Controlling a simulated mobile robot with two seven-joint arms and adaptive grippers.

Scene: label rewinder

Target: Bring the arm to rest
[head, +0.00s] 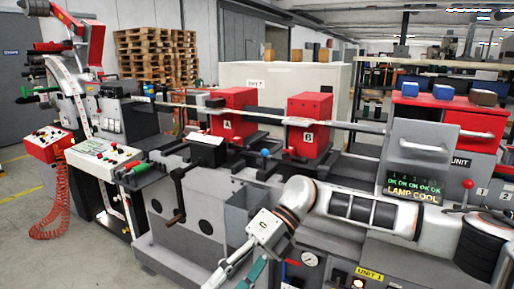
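My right arm comes in from the right edge, grey and white with orange rings, and reaches across the front of the label rewinder (195,225). Its gripper (236,273) hangs at the bottom middle and points down and left. One pale finger and one teal part show, but the tips run to the bottom edge of the picture, so I cannot tell if it is open or shut. I see nothing held in it. My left arm and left gripper are not in view.
Close around the arm are a pressure gauge (310,260), a black crank handle (179,190) and a red-knobbed lever (467,186). Red boxes A (234,110) and B (309,123) stand on the machine behind. A status display (414,188) reads LAMP COOL. Open floor lies at the left.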

